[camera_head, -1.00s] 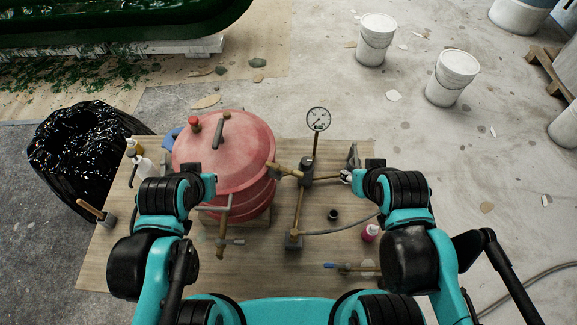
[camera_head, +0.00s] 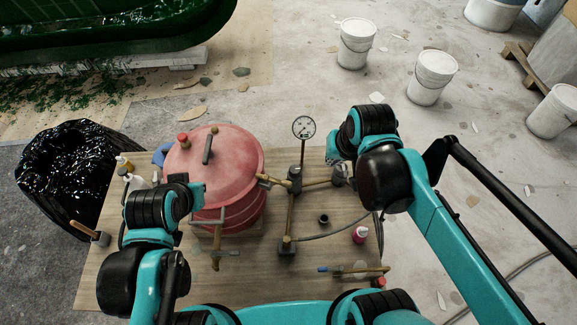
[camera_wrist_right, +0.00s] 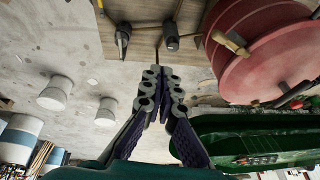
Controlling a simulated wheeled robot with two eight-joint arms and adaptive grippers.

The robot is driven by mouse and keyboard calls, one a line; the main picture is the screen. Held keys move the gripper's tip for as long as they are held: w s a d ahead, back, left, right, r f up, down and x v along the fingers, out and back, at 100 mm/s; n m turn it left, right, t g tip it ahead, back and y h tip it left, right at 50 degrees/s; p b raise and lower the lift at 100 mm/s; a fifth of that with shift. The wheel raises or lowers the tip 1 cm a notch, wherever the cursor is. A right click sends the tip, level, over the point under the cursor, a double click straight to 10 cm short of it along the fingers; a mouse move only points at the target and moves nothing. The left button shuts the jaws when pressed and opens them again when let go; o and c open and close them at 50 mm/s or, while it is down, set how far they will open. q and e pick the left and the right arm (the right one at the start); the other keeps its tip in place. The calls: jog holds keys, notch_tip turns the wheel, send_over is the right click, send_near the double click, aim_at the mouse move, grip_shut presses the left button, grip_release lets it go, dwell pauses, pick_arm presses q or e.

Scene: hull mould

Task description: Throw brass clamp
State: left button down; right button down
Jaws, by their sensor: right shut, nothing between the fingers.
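Brass clamps sit around the rim of the red pressure pot (camera_head: 215,165). One brass clamp (camera_head: 270,181) sticks out at the pot's right side, close to a black fitting. Another brass clamp (camera_head: 218,238) with a T-shaped bar hangs at its front. In the right wrist view, a brass clamp (camera_wrist_right: 233,43) shows on the pot's rim. My right gripper (camera_wrist_right: 162,76) is shut and empty, clear of the pot. In the head view, its fingers are mostly hidden by my wrist, beyond the pipework. My left arm is beside the pot; its fingers are hidden.
A pressure gauge (camera_head: 304,127) stands on brass pipework right of the pot. White buckets (camera_head: 432,77) stand on the floor behind. A black bin bag (camera_head: 62,165) is at left.

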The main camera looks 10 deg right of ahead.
aim_at(273, 180)
jog(key=w+a+m+g+p, duration=0.3)
jog(key=w+a+g+p, duration=0.35)
jog(key=w, duration=0.35)
jog(key=s+a+f+b, duration=0.2)
jog(key=s+f, duration=0.4)
jog(key=f, duration=0.4)
jog(key=shift+a+f+y, duration=0.3)
jog(key=shift+a, duration=0.4)
